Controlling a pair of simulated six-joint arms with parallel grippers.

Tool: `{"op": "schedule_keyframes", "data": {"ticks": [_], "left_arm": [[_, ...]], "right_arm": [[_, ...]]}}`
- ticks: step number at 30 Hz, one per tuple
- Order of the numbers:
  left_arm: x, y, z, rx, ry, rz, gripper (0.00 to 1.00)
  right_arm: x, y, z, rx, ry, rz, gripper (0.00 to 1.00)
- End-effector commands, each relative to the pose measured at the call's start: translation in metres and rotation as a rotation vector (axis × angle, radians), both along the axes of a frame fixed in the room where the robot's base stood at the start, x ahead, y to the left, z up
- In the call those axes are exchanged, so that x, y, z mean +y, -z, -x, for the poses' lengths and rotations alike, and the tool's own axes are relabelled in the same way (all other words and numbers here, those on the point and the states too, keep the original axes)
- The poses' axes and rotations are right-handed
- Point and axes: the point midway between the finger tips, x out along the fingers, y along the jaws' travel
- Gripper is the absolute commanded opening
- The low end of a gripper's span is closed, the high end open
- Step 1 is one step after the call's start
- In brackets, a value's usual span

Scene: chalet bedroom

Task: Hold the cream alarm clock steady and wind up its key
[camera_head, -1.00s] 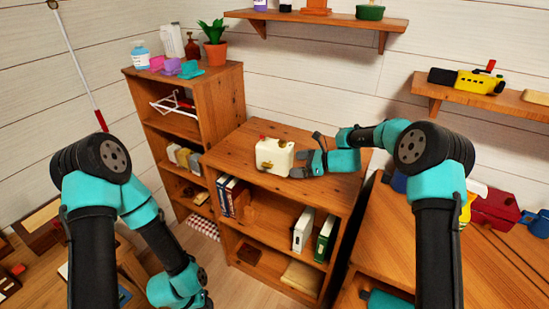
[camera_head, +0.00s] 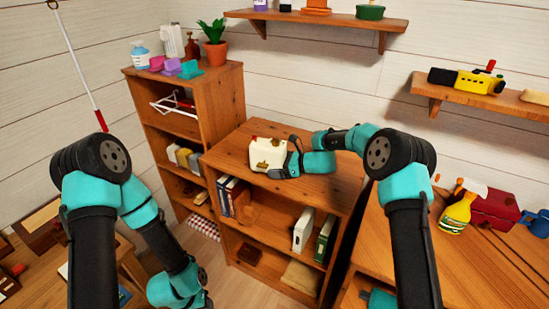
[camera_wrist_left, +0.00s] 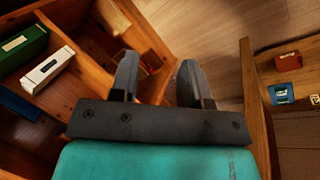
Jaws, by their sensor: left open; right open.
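The cream alarm clock (camera_head: 266,152) stands on top of the low wooden bookcase, with small red and gold parts on it. I cannot tell which part is its key. My right gripper (camera_head: 284,160) is open at the clock's right side, with one dark finger low near its front and the other behind its right edge. Contact is hard to judge. My left gripper is open and empty in the left wrist view (camera_wrist_left: 158,82), pointing down beside wooden shelves and above the floor, well away from the clock.
The low bookcase (camera_head: 325,190) has clear top space around the clock. A taller shelf (camera_head: 222,95) stands to its left, bearing a potted plant (camera_head: 214,50). A wall shelf (camera_head: 330,22) hangs above. A wooden desk (camera_head: 480,255) is at right.

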Motion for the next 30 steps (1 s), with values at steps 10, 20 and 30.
{"op": "schedule_keyframes", "data": {"ticks": [10,20,30], "left_arm": [[0.0,0.0,0.0,0.0,0.0,0.0,0.43],[-0.001,-0.001,-0.003,-0.002,0.003,0.001,0.3],[-0.03,-0.028,-0.09,-0.052,0.112,0.007,0.0]], "right_arm": [[0.0,0.0,0.0,0.0,-0.001,0.0,0.81],[0.0,0.0,0.0,0.0,0.0,0.0,0.63],[0.0,0.0,0.0,0.0,0.0,0.0,0.63]]}}
